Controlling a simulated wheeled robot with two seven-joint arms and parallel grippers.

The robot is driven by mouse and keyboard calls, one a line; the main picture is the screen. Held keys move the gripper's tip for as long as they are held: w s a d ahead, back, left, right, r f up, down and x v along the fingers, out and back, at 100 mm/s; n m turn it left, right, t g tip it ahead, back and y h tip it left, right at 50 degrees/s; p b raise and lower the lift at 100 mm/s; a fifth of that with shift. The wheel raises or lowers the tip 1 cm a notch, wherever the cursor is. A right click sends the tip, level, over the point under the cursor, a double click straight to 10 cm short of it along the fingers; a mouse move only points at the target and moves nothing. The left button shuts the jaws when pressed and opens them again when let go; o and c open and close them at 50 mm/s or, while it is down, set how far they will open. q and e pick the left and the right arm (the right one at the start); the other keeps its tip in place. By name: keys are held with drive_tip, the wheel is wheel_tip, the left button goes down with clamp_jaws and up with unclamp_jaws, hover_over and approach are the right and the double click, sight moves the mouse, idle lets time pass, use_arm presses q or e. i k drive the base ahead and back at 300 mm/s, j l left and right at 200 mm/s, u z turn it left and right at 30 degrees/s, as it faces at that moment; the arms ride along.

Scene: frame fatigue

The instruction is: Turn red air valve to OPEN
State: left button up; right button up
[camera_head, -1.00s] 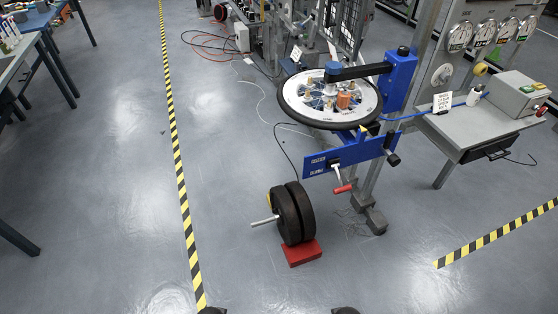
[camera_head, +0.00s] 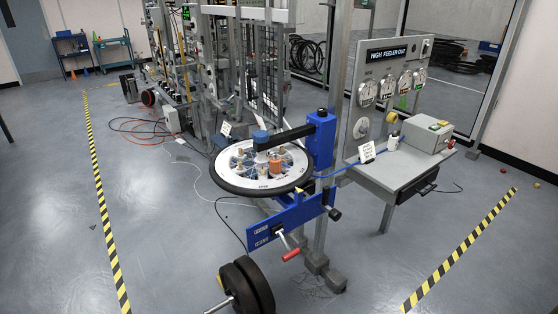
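A red-handled lever (camera_head: 290,254) hangs from the blue bracket plate (camera_head: 285,222) below the round wheel fixture (camera_head: 262,166). The plate has small white labels that I cannot read. I cannot tell whether this lever is the red air valve, and no OPEN mark is legible. A blue air hose (camera_head: 345,170) runs from the fixture towards the grey side table at right. Neither of my grippers is in view.
Black weight discs (camera_head: 248,287) on a bar stand low in front of the fixture. The grey side table (camera_head: 395,172) carries a control box (camera_head: 427,133), with a gauge panel (camera_head: 395,85) behind. Yellow-black floor tape (camera_head: 104,215) runs at left.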

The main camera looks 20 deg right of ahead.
sight(452, 144)
drive_tip(key=z, duration=1.45)
drive_tip(key=i+l, duration=0.3)
drive_tip(key=i, duration=0.15)
drive_tip(key=i+l+z, duration=0.1)
drive_tip(key=i+l, duration=0.25)
drive_tip(key=i, duration=0.1)
